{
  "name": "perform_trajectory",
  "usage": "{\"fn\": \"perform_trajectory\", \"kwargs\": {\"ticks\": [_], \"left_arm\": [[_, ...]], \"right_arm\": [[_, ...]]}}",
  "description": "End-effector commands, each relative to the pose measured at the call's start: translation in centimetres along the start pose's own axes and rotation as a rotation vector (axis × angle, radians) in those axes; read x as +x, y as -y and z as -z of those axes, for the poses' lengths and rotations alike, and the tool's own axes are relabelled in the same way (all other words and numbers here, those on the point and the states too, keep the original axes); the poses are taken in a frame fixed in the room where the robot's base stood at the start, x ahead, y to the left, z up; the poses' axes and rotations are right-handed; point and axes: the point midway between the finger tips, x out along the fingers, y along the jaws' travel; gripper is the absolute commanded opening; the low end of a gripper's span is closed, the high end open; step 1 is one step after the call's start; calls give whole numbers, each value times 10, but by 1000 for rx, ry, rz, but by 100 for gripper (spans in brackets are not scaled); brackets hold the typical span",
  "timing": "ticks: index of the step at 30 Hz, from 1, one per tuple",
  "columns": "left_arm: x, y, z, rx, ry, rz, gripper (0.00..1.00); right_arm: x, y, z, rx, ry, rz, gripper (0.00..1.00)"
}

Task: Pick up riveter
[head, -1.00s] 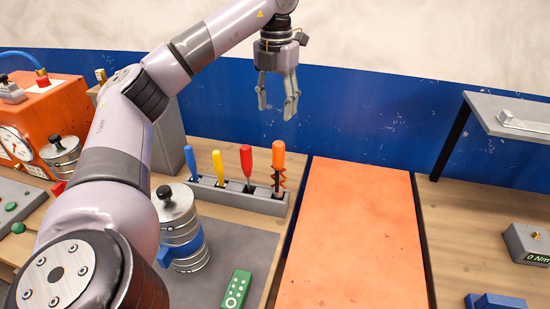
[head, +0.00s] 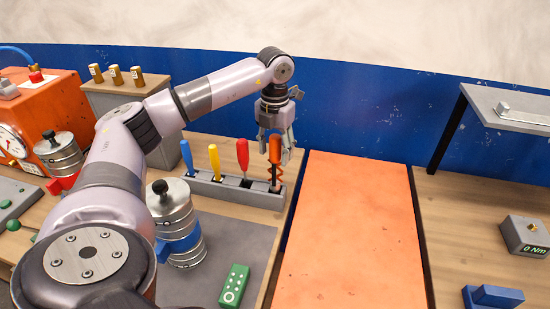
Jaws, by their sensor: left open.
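A grey rack (head: 232,191) holds several upright tools with coloured handles. At its right end stands an orange-handled tool (head: 275,151) with a dark shaft and an orange coil; it may be the riveter, but I cannot tell for sure. My left gripper (head: 276,148) points down over it, open, with its fingers on either side of the orange handle. I cannot tell whether they touch it. Left of it in the rack are a red-handled tool (head: 243,155), a yellow one (head: 214,160) and a blue one (head: 187,157). My right gripper is not in view.
A metal canister (head: 172,208) with a blue band stands in front of the rack, near my left arm. A green block (head: 235,284) lies on the grey mat. An orange panel (head: 350,235) to the right is bare. A grey shelf (head: 490,106) stands at the far right.

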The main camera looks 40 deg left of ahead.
Motion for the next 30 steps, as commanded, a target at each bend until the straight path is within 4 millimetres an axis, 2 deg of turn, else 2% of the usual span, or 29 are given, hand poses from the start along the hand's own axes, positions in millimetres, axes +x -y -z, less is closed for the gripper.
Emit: {"fn": "perform_trajectory", "kwargs": {"ticks": [4, 11, 30], "left_arm": [[10, 0, 0, 0, 0, 0, 50], [12, 0, 0, 0, 1, 0, 48], [11, 0, 0, 0, 1, 0, 6]], "right_arm": [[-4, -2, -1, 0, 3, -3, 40], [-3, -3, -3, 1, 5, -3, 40], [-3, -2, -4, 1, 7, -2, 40]]}}
